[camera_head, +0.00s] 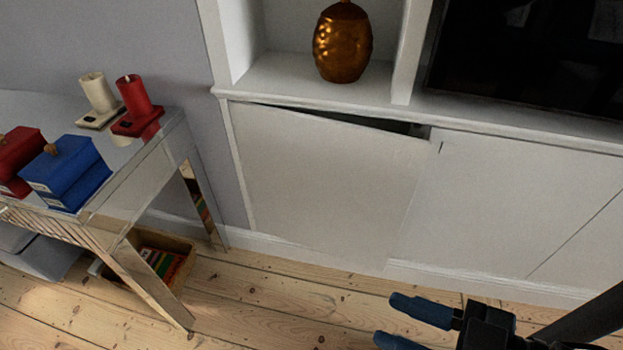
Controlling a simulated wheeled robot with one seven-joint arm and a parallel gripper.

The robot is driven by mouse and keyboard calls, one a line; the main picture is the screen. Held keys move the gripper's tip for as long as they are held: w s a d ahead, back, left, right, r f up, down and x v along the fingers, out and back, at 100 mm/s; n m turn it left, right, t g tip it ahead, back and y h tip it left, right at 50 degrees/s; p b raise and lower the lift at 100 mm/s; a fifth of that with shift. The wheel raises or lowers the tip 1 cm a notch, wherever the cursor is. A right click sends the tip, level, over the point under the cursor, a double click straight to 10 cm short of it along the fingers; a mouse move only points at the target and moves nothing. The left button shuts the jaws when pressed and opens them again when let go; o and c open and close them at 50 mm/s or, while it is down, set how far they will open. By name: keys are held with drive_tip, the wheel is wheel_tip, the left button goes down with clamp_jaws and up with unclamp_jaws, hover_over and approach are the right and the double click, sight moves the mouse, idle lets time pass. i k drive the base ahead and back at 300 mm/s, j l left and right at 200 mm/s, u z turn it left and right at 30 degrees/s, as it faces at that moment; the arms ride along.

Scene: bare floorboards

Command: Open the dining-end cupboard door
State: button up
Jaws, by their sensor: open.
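The white cupboard door (325,180) is in the middle of the head view, in the low built-in unit. It stands ajar: its right edge is swung out from the unit, and a dark gap shows along its top towards the right. Its left edge stays against the frame. My gripper (396,321) is at the bottom right, low over the floor in front of the unit. Its two blue fingers point left and are apart, with nothing seen between them. In the picture it is below and right of the door, not touching it.
A mirrored table (150,165) stands at the left, bearing a blue box (66,172), a red box (18,160) and candles. A wooden crate (178,262) is on the floor under it. A gold vase (342,42) stands on the shelf. Floorboards before the door are clear.

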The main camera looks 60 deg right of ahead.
sight(336, 188)
drive_tip(key=k+l+z, duration=0.65)
drive_tip(key=z, duration=0.25)
drive_tip(key=l, duration=0.1)
